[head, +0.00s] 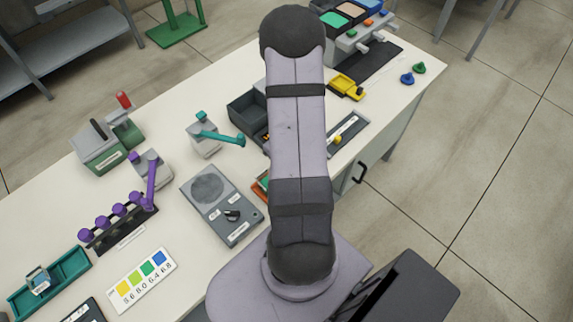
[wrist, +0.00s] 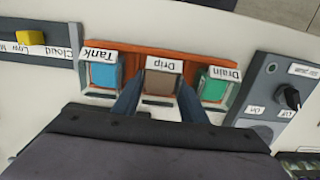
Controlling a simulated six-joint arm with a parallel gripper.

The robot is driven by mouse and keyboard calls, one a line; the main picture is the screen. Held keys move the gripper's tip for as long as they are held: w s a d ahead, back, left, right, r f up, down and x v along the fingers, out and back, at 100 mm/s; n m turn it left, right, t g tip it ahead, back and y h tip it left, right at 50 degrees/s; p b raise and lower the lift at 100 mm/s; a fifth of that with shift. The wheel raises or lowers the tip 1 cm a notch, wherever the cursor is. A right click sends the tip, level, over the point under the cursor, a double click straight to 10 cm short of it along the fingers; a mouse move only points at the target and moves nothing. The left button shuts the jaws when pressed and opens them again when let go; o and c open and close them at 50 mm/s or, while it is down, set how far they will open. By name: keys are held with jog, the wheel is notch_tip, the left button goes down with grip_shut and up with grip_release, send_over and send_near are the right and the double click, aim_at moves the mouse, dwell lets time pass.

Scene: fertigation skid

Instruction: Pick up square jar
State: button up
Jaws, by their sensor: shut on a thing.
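In the wrist view, three square clear jars stand in a row at an orange rack (wrist: 200,57): a blue-filled jar (wrist: 104,75) by the label "Tank", a brown-filled jar (wrist: 160,84) by "Drip", and a green-filled jar (wrist: 213,90) by "Drain". My gripper (wrist: 158,100) has its two dark blue fingers on either side of the brown-filled jar and is shut on it. The jar's lower part is hidden by my gripper body. In the head view my arm hides the gripper and most of the orange rack (head: 260,190).
A grey panel with a black knob (wrist: 291,96) stands close right of the rack in the wrist view. A grey strip with a yellow slider (wrist: 30,37) is at left. In the head view, a teal tray (head: 70,268) holds another small clear container (head: 40,282).

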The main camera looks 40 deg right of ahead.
jog(key=shift+r, duration=0.15)
notch_tip(320, 180, up, 11)
dwell(0.9)
jog(key=w+d+n+p, duration=0.1)
jog(key=w+d+n, duration=0.2)
jog(key=w+n, duration=0.6)
jog(key=w+d+n+p, duration=0.1)
jog(key=w+d+n, duration=0.2)
jog(key=w+n, duration=0.6)
jog(key=w, duration=0.5)
jog(key=shift+w+d, duration=0.25)
jog(key=shift+w, duration=0.05)
jog(key=shift+f, duration=0.2)
